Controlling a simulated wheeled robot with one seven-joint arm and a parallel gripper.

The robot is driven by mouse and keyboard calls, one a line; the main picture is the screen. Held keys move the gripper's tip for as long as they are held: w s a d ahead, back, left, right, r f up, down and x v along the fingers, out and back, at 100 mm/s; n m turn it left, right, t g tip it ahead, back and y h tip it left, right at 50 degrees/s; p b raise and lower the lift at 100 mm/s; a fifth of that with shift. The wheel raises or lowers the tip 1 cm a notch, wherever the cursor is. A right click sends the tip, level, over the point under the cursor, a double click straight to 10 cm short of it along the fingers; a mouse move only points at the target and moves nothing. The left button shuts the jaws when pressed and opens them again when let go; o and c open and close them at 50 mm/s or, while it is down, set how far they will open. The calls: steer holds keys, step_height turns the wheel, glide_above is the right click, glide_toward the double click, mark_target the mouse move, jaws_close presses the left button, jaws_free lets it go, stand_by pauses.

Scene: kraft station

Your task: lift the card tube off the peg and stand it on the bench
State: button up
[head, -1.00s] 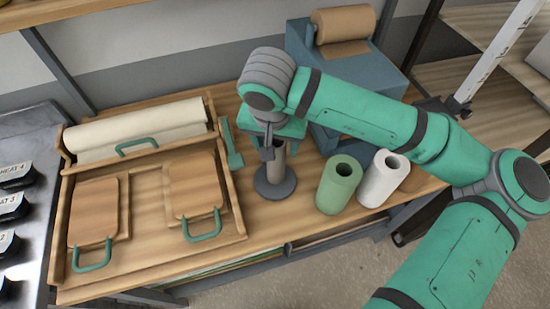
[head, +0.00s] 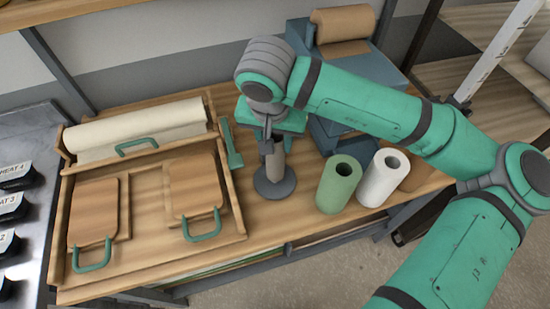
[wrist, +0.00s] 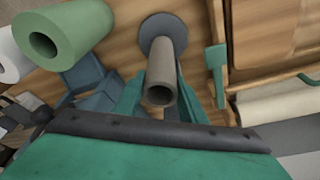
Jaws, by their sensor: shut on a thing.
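The card tube (head: 275,163) is a grey-brown upright cylinder above the round dark grey base (head: 275,187) of the peg. My gripper (head: 271,140) is shut on the tube's upper part and points down. In the wrist view the tube (wrist: 160,72) shows its open, hollow end towards the camera, with the gripper's teal fingers (wrist: 155,84) on either side. The disc base (wrist: 162,27) lies beyond it. The peg itself is hidden by the tube, and I cannot tell how far the tube's lower end is from the base.
A green roll (head: 339,184) and a white roll (head: 383,177) stand right of the peg. A wooden tray (head: 150,250) with two handled boards fills the left. A blue dispenser (head: 330,130) stands behind. Bare bench (head: 290,217) shows in front of the peg.

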step_height(320, 180, up, 15)
stand_by(2.0)
steer(key=shift+d+f, duration=0.1)
